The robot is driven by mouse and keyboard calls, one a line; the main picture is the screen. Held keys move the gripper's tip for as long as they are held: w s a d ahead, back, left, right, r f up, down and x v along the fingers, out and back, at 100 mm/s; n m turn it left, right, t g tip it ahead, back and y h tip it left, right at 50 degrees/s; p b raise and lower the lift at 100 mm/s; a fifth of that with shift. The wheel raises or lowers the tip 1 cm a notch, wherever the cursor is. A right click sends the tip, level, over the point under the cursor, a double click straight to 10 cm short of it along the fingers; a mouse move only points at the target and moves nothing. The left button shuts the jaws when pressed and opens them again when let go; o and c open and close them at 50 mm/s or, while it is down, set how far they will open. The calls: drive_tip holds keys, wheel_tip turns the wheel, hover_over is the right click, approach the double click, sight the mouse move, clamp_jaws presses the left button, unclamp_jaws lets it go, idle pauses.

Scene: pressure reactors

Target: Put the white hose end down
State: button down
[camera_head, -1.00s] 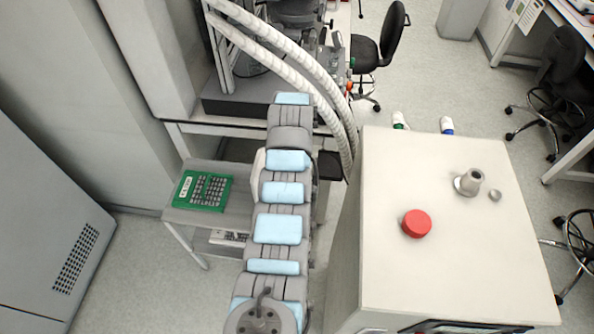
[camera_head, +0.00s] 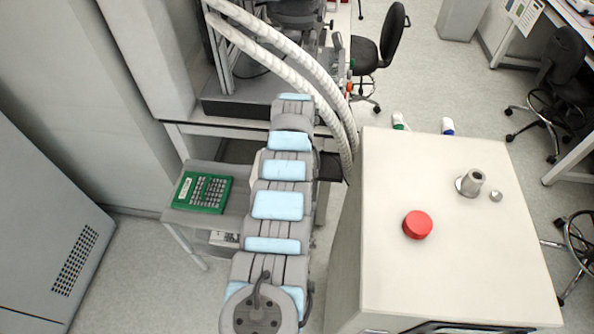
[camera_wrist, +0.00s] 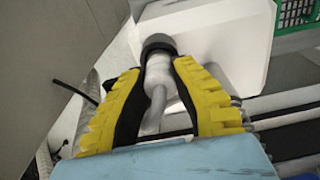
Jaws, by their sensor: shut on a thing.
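In the wrist view, my gripper (camera_wrist: 160,72) has two yellow and black fingers shut around the white hose end (camera_wrist: 159,78). The hose end is a pale cylinder with a dark collar (camera_wrist: 158,43) just past the fingertips. A narrower pale part (camera_wrist: 154,112) runs back between the fingers. A white block-like surface (camera_wrist: 235,35) lies behind the collar; I cannot tell whether they touch. In the head view, my gripper and the hose end are hidden or too small to make out.
A green rack (camera_head: 202,192) stands on a grey cart at left. A bench (camera_head: 240,105) with equipment stands at the back.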

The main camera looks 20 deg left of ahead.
drive_tip(key=shift+f, duration=1.1)
drive_tip(key=shift+f+b, duration=0.2)
drive_tip(key=shift+b, duration=0.15)
drive_tip(key=c, duration=1)
unclamp_jaws()
drive_tip(key=shift+s+r, duration=0.1)
drive_tip(key=shift+r+p, duration=0.8)
drive_tip(key=shift+r, duration=0.95)
drive_tip(key=shift+s+r, duration=0.1)
drive_tip(key=shift+r, duration=4.3)
